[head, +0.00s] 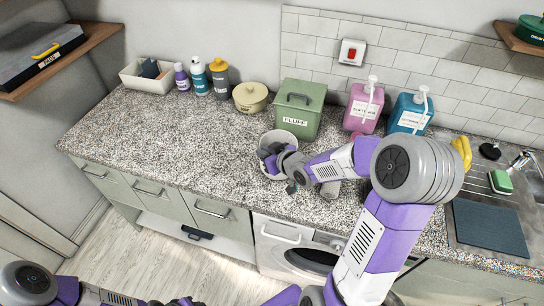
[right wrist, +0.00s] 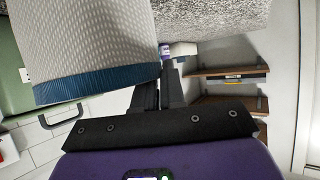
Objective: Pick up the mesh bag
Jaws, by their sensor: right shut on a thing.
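My left gripper is not in view.
The FLUFF box (head: 300,108) stands right behind the bag. A pink bottle (head: 363,108) and a blue one (head: 408,114) stand to its right, a cream pot (head: 250,97) to its left. The speckled counter (head: 165,140) is clear at the left front.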

